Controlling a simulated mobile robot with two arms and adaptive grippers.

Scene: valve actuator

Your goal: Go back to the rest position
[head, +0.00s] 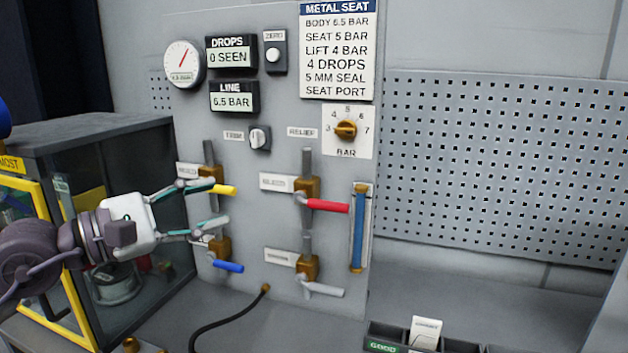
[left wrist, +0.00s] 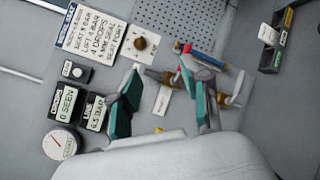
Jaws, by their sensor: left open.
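My left gripper (head: 205,210) is open in front of the left side of the grey valve panel (head: 330,235). Its two teal-padded fingers are spread, with no object between them. The upper finger is close to the yellow valve handle (head: 222,189), and the lower one is in front of the blue-handled valve (head: 228,266). I cannot tell whether either finger touches. In the left wrist view the fingers (left wrist: 168,98) are apart, with the panel behind them. My right gripper is not in view.
A red-handled valve (head: 328,206) and a grey-handled valve (head: 322,289) are on the panel's right. A dark cabinet with a yellow frame (head: 70,265) stands at left, near my arm. A black hose (head: 225,322) lies on the bench. A sorting tray (head: 385,335) is at lower right.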

